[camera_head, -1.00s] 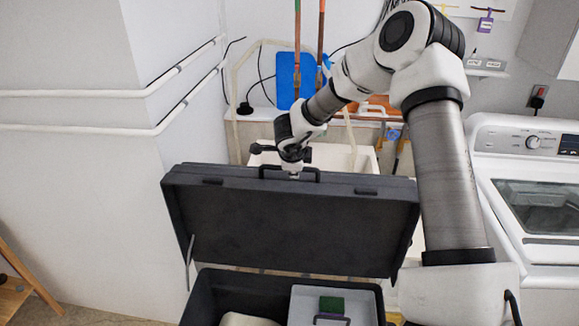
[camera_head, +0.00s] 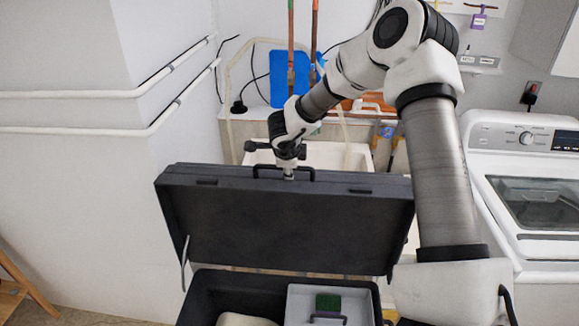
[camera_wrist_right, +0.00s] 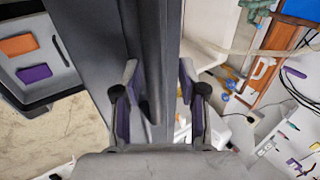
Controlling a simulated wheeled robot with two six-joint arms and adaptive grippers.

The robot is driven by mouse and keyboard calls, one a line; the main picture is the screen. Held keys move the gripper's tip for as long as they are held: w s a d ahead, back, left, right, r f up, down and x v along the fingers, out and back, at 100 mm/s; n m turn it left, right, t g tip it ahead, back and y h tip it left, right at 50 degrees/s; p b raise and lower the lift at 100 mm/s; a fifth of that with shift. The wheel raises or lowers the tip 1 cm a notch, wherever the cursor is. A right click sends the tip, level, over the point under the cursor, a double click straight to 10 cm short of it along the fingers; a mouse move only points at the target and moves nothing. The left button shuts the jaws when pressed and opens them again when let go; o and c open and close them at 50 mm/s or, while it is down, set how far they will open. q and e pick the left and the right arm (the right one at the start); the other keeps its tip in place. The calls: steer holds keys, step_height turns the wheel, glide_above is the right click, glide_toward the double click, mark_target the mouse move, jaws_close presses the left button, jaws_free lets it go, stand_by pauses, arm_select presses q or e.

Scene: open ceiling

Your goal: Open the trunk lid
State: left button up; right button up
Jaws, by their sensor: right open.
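The dark trunk lid (camera_head: 285,222) stands raised, nearly upright, above the open trunk body (camera_head: 235,287) in the head view. A black handle (camera_head: 312,174) sits on the lid's top edge. My right gripper (camera_head: 288,176) is at that handle, coming from above. In the right wrist view its fingers (camera_wrist_right: 158,70) are apart, with the dark handle bar (camera_wrist_right: 152,50) between them. I cannot tell whether either finger touches it. My left gripper is not in view.
A grey tray (camera_head: 355,297) with a green item lies inside the trunk at right. A metal stay (camera_head: 184,263) shows at the lid's left. A white washing machine (camera_head: 480,150) stands at right, a sink (camera_head: 350,156) behind. White pipes (camera_head: 75,130) run along the left wall.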

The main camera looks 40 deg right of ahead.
steer(key=v, duration=1.1)
steer(key=shift+r, duration=0.35)
steer(key=shift+f, duration=0.1)
steer(key=shift+s+a, duration=0.1)
steer(key=shift+s, duration=0.05)
